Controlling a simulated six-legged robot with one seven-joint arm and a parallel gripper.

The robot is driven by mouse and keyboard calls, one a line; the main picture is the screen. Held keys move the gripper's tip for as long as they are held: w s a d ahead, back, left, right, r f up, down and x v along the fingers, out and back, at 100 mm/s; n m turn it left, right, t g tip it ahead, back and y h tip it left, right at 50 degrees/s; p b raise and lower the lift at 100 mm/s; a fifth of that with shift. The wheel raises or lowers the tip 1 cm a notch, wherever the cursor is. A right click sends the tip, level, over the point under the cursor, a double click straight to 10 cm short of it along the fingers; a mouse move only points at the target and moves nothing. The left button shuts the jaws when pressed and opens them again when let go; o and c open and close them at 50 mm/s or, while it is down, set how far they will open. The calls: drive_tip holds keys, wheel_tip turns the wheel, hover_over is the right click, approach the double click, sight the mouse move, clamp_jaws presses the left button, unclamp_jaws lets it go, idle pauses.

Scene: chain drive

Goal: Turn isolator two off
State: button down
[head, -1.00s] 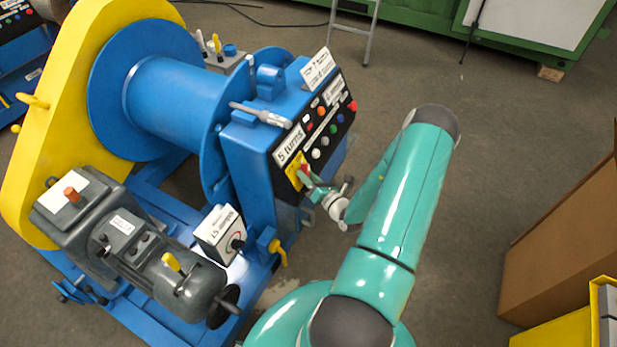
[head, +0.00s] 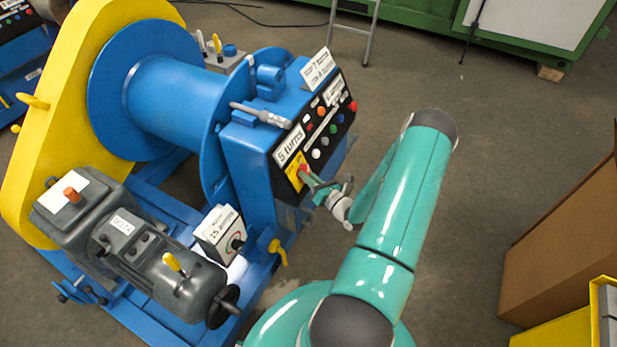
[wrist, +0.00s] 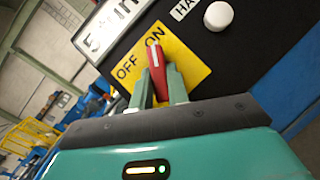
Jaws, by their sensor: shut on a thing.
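A red isolator handle (wrist: 155,62) with a white line sits on a yellow plate (wrist: 186,70) marked OFF at left and ON at upper right. In the wrist view the handle's tip lies just under the ON word. My gripper (wrist: 160,77) is shut on the handle, with one green finger on each side. In the head view my gripper (head: 309,183) reaches the yellow plate (head: 294,171) at the lower left of the black panel. The fingers partly hide the handle there. I cannot read a number for this isolator.
The black panel (head: 323,139) carries several coloured buttons and a "5 turns" label (head: 290,146). A white knob (wrist: 218,16) sits beside the yellow plate. Blue winch frame and grey motor (head: 165,265) stand at left. A cardboard box (head: 560,250) is at right, with clear floor between.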

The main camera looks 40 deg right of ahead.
drive_tip(key=n+y, duration=0.1)
drive_tip(key=n, duration=0.1)
drive_tip(key=n+y, duration=0.1)
drive_tip(key=n, duration=0.1)
drive_tip(key=n+y, duration=0.2)
drive_tip(key=shift+d+f, duration=0.15)
drive_tip(key=shift+d, duration=0.1)
drive_tip(key=shift+w+d+n+g+y, duration=0.15)
drive_tip(key=shift+n+g+y, duration=0.95)
drive_tip(key=shift+n, duration=1.65)
drive_tip(key=shift+d+n+g+y, duration=0.15)
drive_tip(key=shift+n+g+y, duration=0.55)
drive_tip(key=shift+n+y, duration=1.4)
drive_tip(key=shift+w+d+n+g+y, duration=0.15)
drive_tip(key=shift+n+g+y, duration=0.65)
drive_tip(key=shift+n, duration=2.55)
drive_tip(key=shift+s, duration=0.1)
drive_tip(key=c, duration=1.4)
unclamp_jaws()
drive_tip(key=shift+r, duration=0.2)
drive_tip(key=shift+o, duration=0.2)
drive_tip(key=shift+d, duration=0.1)
drive_tip(key=v, duration=1.3)
drive_tip(key=shift+s+d+r, duration=0.2)
drive_tip(key=shift+d, duration=0.1)
